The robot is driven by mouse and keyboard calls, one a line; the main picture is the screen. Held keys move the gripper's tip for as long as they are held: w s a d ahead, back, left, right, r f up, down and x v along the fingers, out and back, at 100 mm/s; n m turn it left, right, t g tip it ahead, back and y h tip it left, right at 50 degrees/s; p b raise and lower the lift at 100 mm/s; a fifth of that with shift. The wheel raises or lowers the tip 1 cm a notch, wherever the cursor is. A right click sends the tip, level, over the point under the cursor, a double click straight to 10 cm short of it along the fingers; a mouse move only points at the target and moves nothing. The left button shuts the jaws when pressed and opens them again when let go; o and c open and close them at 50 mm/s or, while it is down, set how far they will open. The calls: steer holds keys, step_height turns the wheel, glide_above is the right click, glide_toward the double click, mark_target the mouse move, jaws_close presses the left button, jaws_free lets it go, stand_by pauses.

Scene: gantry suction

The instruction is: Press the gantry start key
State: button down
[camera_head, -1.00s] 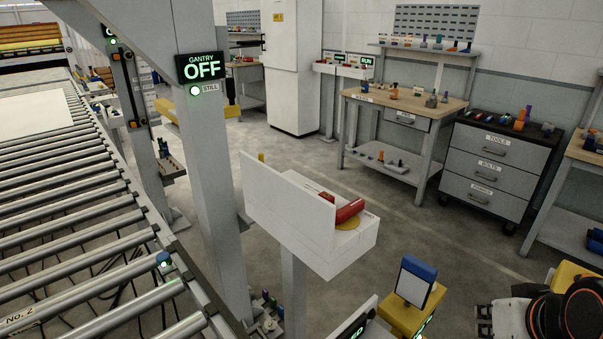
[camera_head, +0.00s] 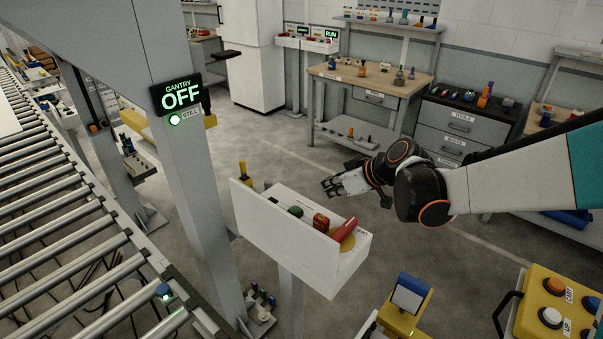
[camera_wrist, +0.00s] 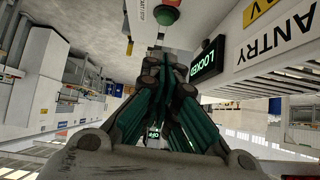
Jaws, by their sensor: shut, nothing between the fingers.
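A white control box (camera_head: 310,275) stands on a post in front of the gantry frame, with a tall white panel along its left side. On it are a green button (camera_head: 295,211), a red block-like key (camera_head: 321,222) and a red mushroom knob (camera_head: 345,229) on a yellow base. My gripper (camera_head: 329,186) is shut and empty, in the air behind and above the box, apart from the buttons. The wrist view shows its closed fingers (camera_wrist: 158,75) and a green-and-red button (camera_wrist: 166,14) at the top.
The gantry sign (camera_head: 179,95) reads OFF, with a lit STILL lamp (camera_head: 174,120). A LOCKED display (camera_wrist: 207,62) shows in the wrist view. A yellow pendant box (camera_head: 555,310) is at lower right. A workbench (camera_head: 385,88) and drawer cabinet (camera_head: 455,140) stand behind; floor between is open.

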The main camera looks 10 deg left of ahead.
steer(key=shift+w+a+f+n, duration=0.1)
steer(key=shift+w+a+n, duration=0.05)
steer(key=shift+w+a, duration=0.3)
steer(key=shift+w+a+f+n, duration=0.15)
steer(key=shift+w+a, duration=0.1)
steer(key=shift+a, duration=0.3)
steer(key=shift+a, duration=0.1)
steer(key=b, duration=0.1)
glide_above(299, 211)
steer(key=f, duration=0.6)
steer(key=shift+s+d, duration=0.1)
steer(key=shift+d, duration=0.1)
steer(key=f, duration=0.2)
steer(key=shift+a+f+b, duration=0.2)
steer(key=shift+f+b, duration=0.1)
steer(key=shift+b, duration=0.1)
steer(key=shift+f, duration=0.8)
